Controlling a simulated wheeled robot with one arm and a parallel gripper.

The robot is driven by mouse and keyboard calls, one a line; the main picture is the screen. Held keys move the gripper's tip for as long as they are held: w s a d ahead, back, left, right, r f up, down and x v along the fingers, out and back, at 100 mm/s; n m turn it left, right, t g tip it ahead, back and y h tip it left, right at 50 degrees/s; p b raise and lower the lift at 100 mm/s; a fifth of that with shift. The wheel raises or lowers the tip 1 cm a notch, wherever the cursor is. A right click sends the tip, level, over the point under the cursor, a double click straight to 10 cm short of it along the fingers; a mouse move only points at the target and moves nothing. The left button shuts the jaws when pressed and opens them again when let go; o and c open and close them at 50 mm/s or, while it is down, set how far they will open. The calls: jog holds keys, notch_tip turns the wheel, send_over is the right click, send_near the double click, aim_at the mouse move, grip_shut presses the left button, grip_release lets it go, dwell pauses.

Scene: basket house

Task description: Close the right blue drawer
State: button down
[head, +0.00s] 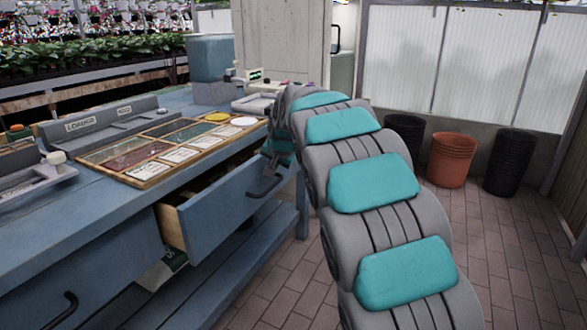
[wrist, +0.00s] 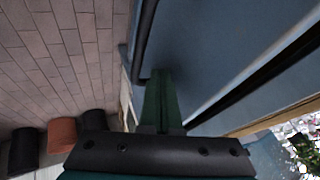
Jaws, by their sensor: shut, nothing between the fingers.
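The right blue drawer (head: 225,207) is partly open under the workbench, its front pulled out and its pale wooden side showing. Its dark bar handle (head: 265,187) is near the right end of the front. In the wrist view the blue front (wrist: 215,45) fills the upper right, with the handle (wrist: 142,45) beside my fingers. My gripper (wrist: 161,75) is shut and empty, its green fingers together, pointing at the blue front close to the handle. I cannot tell whether they touch it. In the head view my arm hides most of the gripper.
The blue workbench (head: 95,208) carries a wooden sample tray (head: 147,183) and grey holders. Another blue drawer (head: 85,285) is at lower left. Black and terracotta pots (head: 452,160) stand by the far wall. The brick floor (head: 505,260) at right is clear.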

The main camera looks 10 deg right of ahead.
aim_at(257, 167)
jog(key=shift+w+a+p, duration=0.35)
jog(key=shift+w+a, duration=0.35)
jog(key=shift+a, duration=0.25)
jog(key=shift+w+a+p, duration=0.35)
jog(key=shift+w+a, duration=0.35)
jog(key=shift+a, duration=0.25)
jog(key=shift+r, duration=0.1)
